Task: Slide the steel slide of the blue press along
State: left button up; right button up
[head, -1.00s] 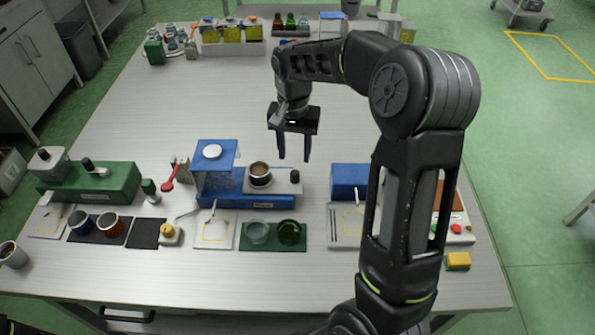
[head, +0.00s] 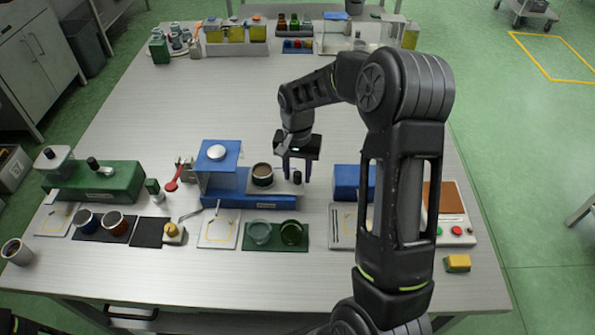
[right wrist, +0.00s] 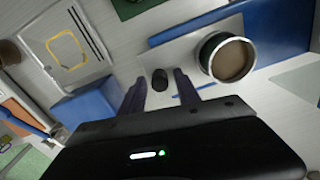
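The blue press (head: 232,200) stands at the front middle of the table, with a raised blue head (head: 217,153) at its left end. My right gripper (head: 297,174) is open over the slide's right end. In the right wrist view the knob (right wrist: 159,79) stands between the two parted fingers (right wrist: 160,88), with gaps on both sides.
A blue block (head: 352,182) stands right of the press. A green press (head: 95,182) stands to the left, with a red-handled tool (head: 172,184) between. A green mat (head: 275,243) with two glass dishes lies in front. The table's middle is clear.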

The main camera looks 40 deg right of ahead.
grip_shut()
dwell(1.2)
